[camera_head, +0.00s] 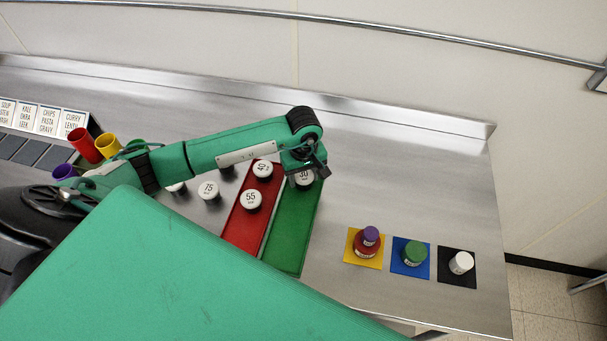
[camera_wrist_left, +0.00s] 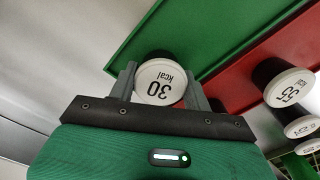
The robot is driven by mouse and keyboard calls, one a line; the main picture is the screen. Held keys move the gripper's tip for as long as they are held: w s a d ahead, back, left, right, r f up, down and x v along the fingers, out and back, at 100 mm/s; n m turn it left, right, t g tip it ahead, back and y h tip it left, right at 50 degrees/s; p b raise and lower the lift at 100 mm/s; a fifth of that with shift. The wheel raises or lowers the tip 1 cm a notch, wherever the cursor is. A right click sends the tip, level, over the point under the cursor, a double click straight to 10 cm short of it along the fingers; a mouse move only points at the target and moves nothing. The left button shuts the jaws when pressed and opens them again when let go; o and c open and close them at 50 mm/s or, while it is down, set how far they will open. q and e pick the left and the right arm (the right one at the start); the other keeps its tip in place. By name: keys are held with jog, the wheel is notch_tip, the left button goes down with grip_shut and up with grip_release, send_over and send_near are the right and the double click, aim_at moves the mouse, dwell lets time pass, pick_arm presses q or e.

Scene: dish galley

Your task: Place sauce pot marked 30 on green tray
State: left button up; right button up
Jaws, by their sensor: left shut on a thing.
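The sauce pot marked 30 (camera_wrist_left: 160,84) has a white lid and a dark body. In the left wrist view it sits between the fingers of my left gripper (camera_wrist_left: 163,88), which is shut on it. In the head view the pot (camera_head: 303,179) is partly hidden under my left gripper (camera_head: 306,168), over the far end of the green tray (camera_head: 291,238). The tray also shows in the left wrist view (camera_wrist_left: 190,30). I cannot tell whether the pot touches the tray. My right gripper is not in view.
The red tray (camera_head: 238,235) beside it holds pots marked 55 (camera_head: 251,199) and another (camera_head: 263,169). A pot marked 75 (camera_head: 208,190) stands to the left. Yellow (camera_head: 352,258), blue (camera_head: 397,266) and black (camera_head: 470,279) mats at the right carry small containers. Cups stand at the left.

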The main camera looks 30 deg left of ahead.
aim_at(304, 174)
pick_arm(q)
jog(key=shift+f, duration=0.2)
jog(key=o, duration=1)
jog(key=shift+r, duration=0.1)
jog(key=shift+r, duration=0.35)
jog(key=shift+r+b, duration=2.25)
jog(key=shift+r, duration=3.55)
jog(key=shift+s+f, duration=0.1)
